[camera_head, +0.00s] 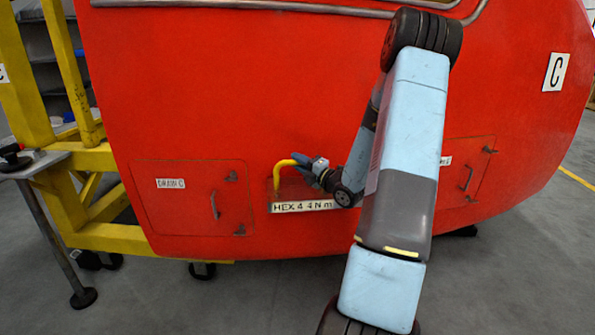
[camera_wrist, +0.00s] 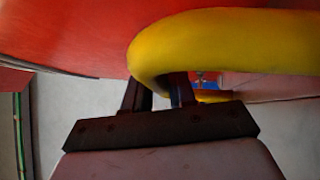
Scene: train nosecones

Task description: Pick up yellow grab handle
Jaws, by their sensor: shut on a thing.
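The yellow grab handle (camera_head: 283,172) is a bent tube in front of the red nosecone, just above a label reading "HEX 4 4 N m". My gripper (camera_head: 302,164) is at the upper bend of the handle, coming from the right. In the wrist view the handle (camera_wrist: 230,42) fills the upper right, and the dark fingers of my gripper (camera_wrist: 160,92) reach up to its curved end and are shut on it. The fingertips are partly hidden behind the tube. I cannot tell whether the handle touches the nosecone.
The red nosecone (camera_head: 250,90) fills most of the head view. A panel labelled "DRAIN C" (camera_head: 193,197) is left of the handle, and another panel (camera_head: 468,178) is at right. A yellow frame (camera_head: 65,200) and a small table (camera_head: 35,163) stand at left.

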